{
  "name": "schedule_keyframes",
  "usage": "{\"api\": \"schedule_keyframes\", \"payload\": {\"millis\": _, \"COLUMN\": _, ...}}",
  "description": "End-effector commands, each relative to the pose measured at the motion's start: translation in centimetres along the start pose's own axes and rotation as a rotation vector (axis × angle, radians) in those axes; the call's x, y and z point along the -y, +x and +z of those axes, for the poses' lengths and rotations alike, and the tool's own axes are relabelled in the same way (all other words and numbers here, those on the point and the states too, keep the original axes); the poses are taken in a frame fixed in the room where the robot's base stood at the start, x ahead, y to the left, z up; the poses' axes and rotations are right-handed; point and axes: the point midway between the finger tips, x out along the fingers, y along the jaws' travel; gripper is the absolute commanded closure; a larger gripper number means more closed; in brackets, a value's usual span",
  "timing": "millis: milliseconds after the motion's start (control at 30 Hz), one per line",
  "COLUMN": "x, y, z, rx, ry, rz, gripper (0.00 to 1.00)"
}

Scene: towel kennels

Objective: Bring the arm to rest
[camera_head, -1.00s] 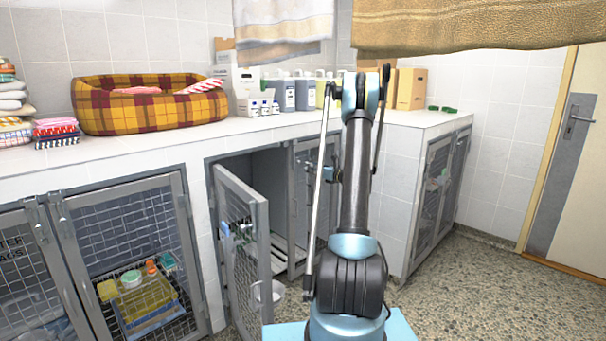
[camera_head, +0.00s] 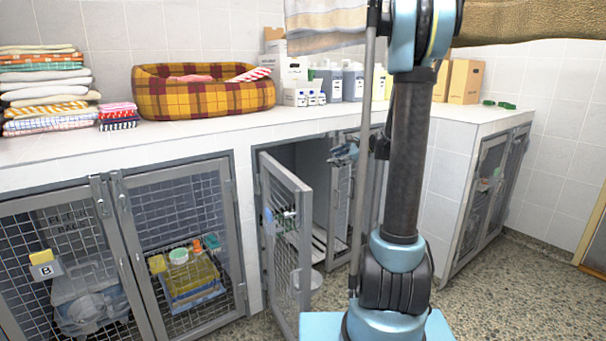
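My arm (camera_head: 408,165) stands upright in front of the kennels, with its upper joint (camera_head: 425,20) near the top edge of the picture. I see nothing clearly held.
A mesh kennel door (camera_head: 287,240) stands open left of my arm. Shut kennels (camera_head: 185,240) are farther left. The white counter (camera_head: 215,128) bears a plaid pet bed (camera_head: 205,100), folded towels (camera_head: 45,95) and bottles (camera_head: 352,80). Towels (camera_head: 535,22) hang above. Speckled floor (camera_head: 505,290) is clear at right.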

Motion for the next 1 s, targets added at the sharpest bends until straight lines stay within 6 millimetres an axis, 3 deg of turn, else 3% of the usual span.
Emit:
{"api": "schedule_keyframes", "payload": {"millis": 200, "x": -5.1, "y": -2.7, "z": 2.7, "rx": -0.068, "ry": -0.218, "rz": 0.104, "gripper": 0.63}}
{"api": "schedule_keyframes", "payload": {"millis": 433, "x": -10.8, "y": -5.8, "z": 4.3, "rx": -0.128, "ry": -0.449, "rz": 0.225, "gripper": 0.63}}
{"api": "schedule_keyframes", "payload": {"millis": 733, "x": -18.4, "y": -10.2, "z": 5.1, "rx": -0.185, "ry": -0.743, "rz": 0.397, "gripper": 0.63}}
{"api": "schedule_keyframes", "payload": {"millis": 1000, "x": -25.2, "y": -14.2, "z": 4.5, "rx": -0.214, "ry": -0.999, "rz": 0.567, "gripper": 0.63}}
